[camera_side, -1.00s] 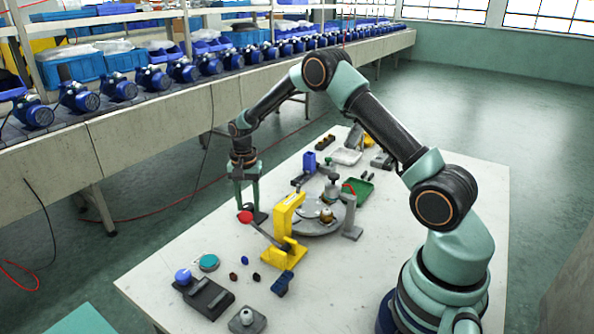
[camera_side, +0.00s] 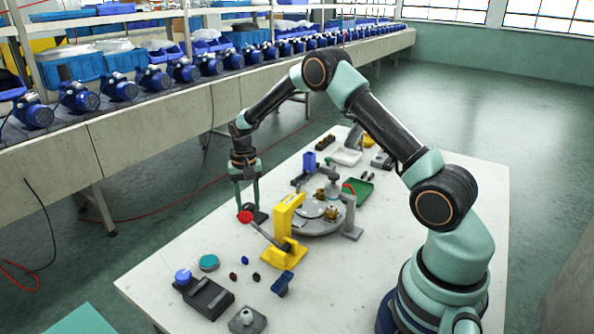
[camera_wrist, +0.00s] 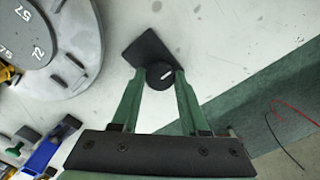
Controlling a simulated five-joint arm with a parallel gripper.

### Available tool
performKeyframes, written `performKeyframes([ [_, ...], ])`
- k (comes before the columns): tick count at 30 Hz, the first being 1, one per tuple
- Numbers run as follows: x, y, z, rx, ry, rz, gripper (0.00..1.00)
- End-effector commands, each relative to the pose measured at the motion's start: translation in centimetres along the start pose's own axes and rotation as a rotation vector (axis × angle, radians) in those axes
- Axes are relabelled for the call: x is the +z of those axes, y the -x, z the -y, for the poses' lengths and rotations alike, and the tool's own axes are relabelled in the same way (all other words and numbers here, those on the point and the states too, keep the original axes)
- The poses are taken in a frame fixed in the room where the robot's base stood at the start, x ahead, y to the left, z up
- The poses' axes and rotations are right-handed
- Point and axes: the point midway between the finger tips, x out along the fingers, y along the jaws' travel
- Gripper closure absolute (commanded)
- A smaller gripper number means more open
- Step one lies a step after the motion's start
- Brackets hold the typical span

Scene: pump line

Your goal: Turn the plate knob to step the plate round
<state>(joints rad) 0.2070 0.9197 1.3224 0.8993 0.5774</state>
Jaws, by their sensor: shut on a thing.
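The plate knob (camera_wrist: 160,76) is a small black round knob with a white mark, on a dark flat base (camera_wrist: 146,46). My gripper (camera_wrist: 159,78) is shut on the knob, one green finger on each side. In the side view my gripper (camera_side: 249,208) points straight down at the base, left of the yellow press, and its fingers largely hide the knob. The round grey plate (camera_side: 306,230) lies right of my gripper, behind the press, with small brass parts (camera_side: 333,211) on it. In the wrist view the plate (camera_wrist: 86,78) shows numbers at the upper left.
The yellow press (camera_side: 286,232) has a lever with a red ball (camera_side: 245,217) close to my gripper. A grey post (camera_side: 351,220) stands at the plate's right.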

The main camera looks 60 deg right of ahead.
Motion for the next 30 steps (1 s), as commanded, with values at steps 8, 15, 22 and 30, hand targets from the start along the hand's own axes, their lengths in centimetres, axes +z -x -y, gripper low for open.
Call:
performKeyframes([
  [8,0.0,0.1,0.1,0.0,0.0,0.0,0.27],
  [15,0.0,0.1,0.0,0.0,-0.001,0.0,0.27],
  [22,-0.1,2.7,0.1,-0.002,-0.001,-0.004,0.27],
  [30,-0.1,8.2,0.1,-0.003,0.0,-0.004,0.27],
])
